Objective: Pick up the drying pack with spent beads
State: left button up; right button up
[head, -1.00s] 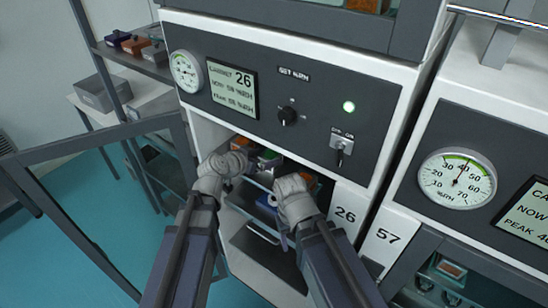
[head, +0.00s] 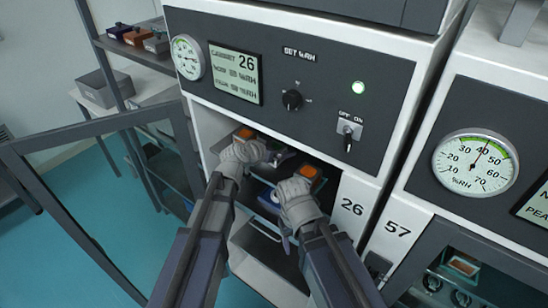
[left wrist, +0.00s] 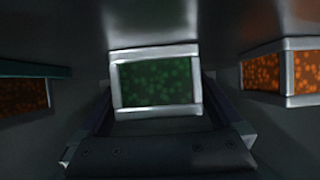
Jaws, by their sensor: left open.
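A pack of green beads (left wrist: 156,82) in a pale metal frame sits in the middle of the left wrist view. A pack with orange beads (left wrist: 289,72) stands to its right, and another orange pack (left wrist: 22,95) is at the left edge. My left gripper (left wrist: 155,105) is open, its jaws on either side of the green pack; I cannot tell whether they touch it. In the head view my left gripper (head: 262,152) reaches into cabinet 26, near an orange pack (head: 246,133). My right gripper (head: 297,186) is beside another orange pack (head: 306,173); its jaws are hidden.
The glass door (head: 100,180) of cabinet 26 stands open at the left. The control panel (head: 330,110) overhangs the opening. A blue item (head: 266,197) lies inside between my arms. A lower shelf (head: 262,240) shows below. A neighbouring cabinet (head: 450,240) stands at the right.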

pick_arm(q)
jog(key=c, duration=1.4)
jog(key=shift+r, duration=0.2)
